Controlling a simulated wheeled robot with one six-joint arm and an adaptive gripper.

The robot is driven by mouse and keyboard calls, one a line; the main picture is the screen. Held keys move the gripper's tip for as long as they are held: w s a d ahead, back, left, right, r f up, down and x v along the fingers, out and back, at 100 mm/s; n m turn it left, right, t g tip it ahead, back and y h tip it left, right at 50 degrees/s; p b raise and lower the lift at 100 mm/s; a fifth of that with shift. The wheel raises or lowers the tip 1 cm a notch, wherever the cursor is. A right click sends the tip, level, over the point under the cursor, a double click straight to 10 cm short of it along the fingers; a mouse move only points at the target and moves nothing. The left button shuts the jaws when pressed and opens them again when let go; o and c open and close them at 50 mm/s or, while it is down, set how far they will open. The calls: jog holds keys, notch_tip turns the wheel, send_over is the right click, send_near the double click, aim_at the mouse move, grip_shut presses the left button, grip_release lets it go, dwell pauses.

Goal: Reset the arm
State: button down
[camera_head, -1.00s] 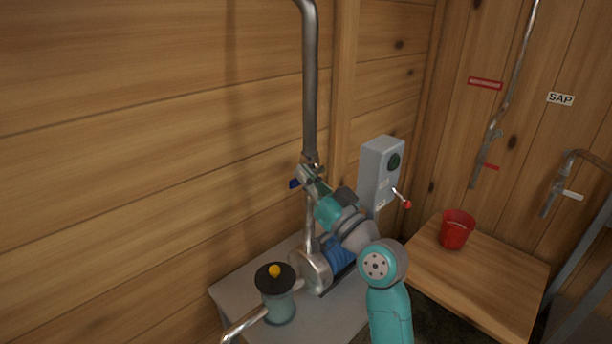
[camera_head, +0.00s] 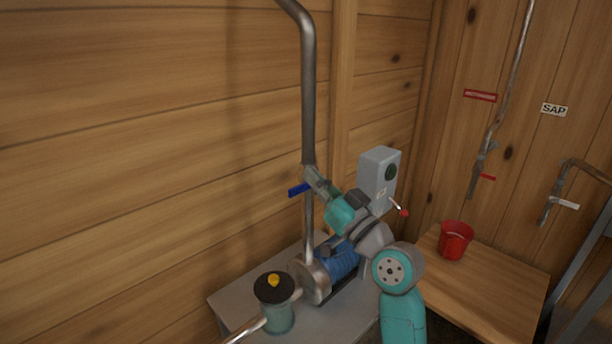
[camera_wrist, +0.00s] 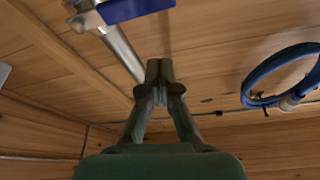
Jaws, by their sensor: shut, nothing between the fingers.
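My arm reaches up beside the steel riser pipe (camera_head: 310,90) above the pump. My gripper (camera_head: 312,174) is close to the blue valve handle (camera_head: 298,190) on that pipe in the head view. In the wrist view my gripper (camera_wrist: 160,68) has both fingers together with nothing between them. The blue handle (camera_wrist: 135,9) and a steel pipe (camera_wrist: 122,52) lie beyond and to the left of the fingertips. The fingers look apart from the handle in the wrist view.
A blue pump (camera_head: 341,262) and a dark-lidded canister (camera_head: 276,308) stand on a grey stand. A grey switch box (camera_head: 377,180) with a red-tipped lever is right of my arm. A red bucket (camera_head: 455,240) sits on a wooden table. A blue hose (camera_wrist: 262,72) hangs in the wrist view.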

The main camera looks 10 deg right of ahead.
jog(key=s+d+f+m+g+h, duration=0.1)
jog(key=s+d+f+m+h, duration=0.2)
jog(key=s+f, duration=1.05)
jog(key=s+d+f+m+g+h, duration=0.15)
jog(key=s+f+h, duration=0.35)
jog(key=s+f, duration=0.8)
jog(key=s+f+n+g, duration=0.1)
jog(key=s+f, duration=0.2)
jog(key=s, duration=0.9)
jog(key=s+a+f+n+g+h, duration=0.1)
jog(key=s+f, duration=0.2)
jog(key=s, duration=1)
jog(key=shift+s+a+f, duration=0.25)
jog(key=shift+s+f, duration=0.05)
jog(key=shift+f, duration=0.05)
jog(key=shift+g, duration=0.25)
